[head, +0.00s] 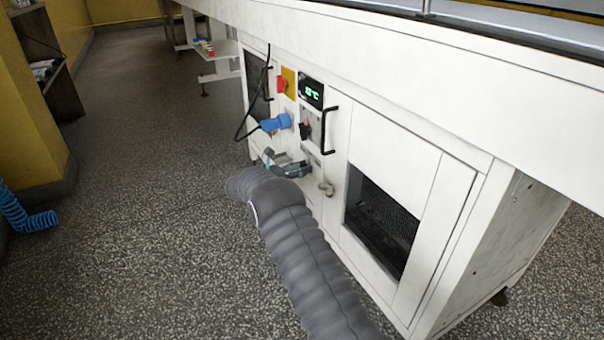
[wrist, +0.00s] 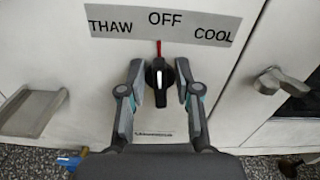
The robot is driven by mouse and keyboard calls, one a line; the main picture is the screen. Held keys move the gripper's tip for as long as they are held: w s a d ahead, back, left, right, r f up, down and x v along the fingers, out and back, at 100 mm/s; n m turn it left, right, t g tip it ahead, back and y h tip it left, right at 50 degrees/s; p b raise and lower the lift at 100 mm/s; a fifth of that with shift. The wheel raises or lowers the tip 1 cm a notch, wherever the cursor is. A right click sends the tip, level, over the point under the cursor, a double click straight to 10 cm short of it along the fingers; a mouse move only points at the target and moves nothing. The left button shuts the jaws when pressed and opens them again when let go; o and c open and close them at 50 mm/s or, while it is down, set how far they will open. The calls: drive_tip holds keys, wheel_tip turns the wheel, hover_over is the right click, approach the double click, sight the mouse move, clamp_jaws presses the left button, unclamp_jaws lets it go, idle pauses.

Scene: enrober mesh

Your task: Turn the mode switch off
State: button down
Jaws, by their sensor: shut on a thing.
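The mode switch (wrist: 159,92) is a black knob with a white line on its face, on a white panel in the wrist view. The white line stands about upright and points to a red mark below OFF. A grey label (wrist: 163,27) above it reads THAW, OFF and COOL from left to right. My gripper (wrist: 160,70) is shut on the switch, with one finger at its left side and one at its right. In the head view, my gripper (head: 300,168) is against the front of the white machine, and the switch is hidden there.
A grey latch (wrist: 283,80) is right of the switch. Above my gripper are a green-lit display (head: 313,92), a black handle (head: 328,128), a red switch (head: 283,86) and a blue plug (head: 277,122) with a black cable. Open floor (head: 150,200) lies left.

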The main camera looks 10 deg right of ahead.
drive_tip(key=shift+m+b, duration=0.3)
drive_tip(key=shift+m, duration=0.3)
drive_tip(key=c, duration=1.2)
unclamp_jaws()
drive_tip(key=shift+a, duration=0.1)
drive_tip(key=v, duration=1.2)
